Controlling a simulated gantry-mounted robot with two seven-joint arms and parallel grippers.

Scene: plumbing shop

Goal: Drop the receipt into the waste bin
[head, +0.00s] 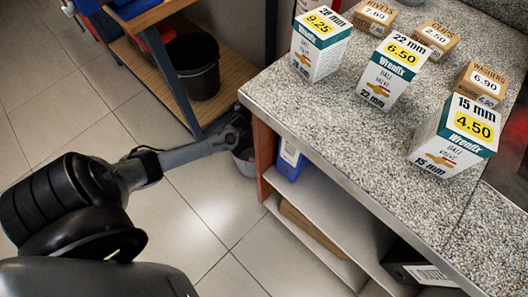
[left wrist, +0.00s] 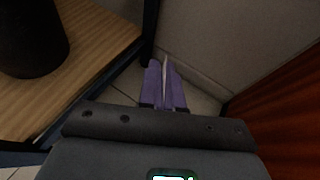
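My left gripper (head: 238,138) reaches in from the left, over the gap between the wooden shelf unit and the counter. In the left wrist view, its purple fingers (left wrist: 165,82) are close together around a thin whitish edge, which looks like the receipt (left wrist: 165,64). The receipt cannot be made out in the head view. My right gripper is in neither view.
A black bucket (head: 194,66) stands on the wooden shelf (head: 232,72) left of the gripper. The speckled counter (head: 330,118) on the right carries several valve boxes and small cartons. Below are shelves with a blue binder (head: 290,161). Floor tiles in front are clear.

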